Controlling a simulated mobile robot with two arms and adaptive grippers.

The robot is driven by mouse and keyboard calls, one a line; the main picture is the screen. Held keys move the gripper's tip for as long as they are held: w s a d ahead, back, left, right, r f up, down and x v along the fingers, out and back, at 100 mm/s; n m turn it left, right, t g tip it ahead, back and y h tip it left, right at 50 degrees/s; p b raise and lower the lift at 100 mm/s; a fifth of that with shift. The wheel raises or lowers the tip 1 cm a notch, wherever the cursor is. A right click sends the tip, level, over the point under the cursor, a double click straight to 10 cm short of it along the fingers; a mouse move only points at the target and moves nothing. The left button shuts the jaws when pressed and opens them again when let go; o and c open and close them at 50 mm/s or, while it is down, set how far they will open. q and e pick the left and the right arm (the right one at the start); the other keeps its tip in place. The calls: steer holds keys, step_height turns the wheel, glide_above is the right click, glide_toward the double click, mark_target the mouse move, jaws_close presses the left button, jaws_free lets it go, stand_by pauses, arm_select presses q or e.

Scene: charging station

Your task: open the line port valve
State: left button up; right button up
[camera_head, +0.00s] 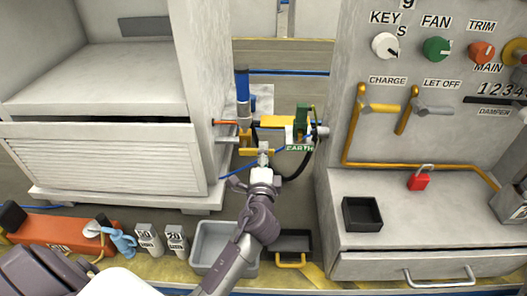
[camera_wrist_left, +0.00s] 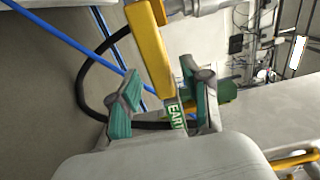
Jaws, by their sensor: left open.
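Pipework with valve parts runs between the white cabinet and the control panel. It has a yellow bar (camera_head: 278,122), a blue upright lever (camera_head: 242,85), a green block (camera_head: 303,118) and a lower yellow piece (camera_head: 247,151). No label reads "line port", so I cannot tell which part is that valve. A green EARTH tag (camera_head: 299,148) hangs at the right. My left gripper (camera_head: 264,150) is just below the pipework. In the left wrist view its green-padded fingers (camera_wrist_left: 160,80) stand apart, with a yellow bar (camera_wrist_left: 155,50) showing between and beyond them. Contact is unclear. My right gripper is not in view.
A black hose (camera_wrist_left: 84,85) and a blue line (camera_wrist_left: 60,35) pass close to the left gripper. The control panel (camera_head: 375,135) with yellow piping stands right, the cabinet (camera_head: 110,160) left. A grey bin (camera_head: 208,240) and a black tray (camera_head: 294,243) are below.

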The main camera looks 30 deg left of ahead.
arm_select(q)
steer(key=shift+x, duration=0.9)
steer(key=shift+c, duration=0.3)
jaws_close()
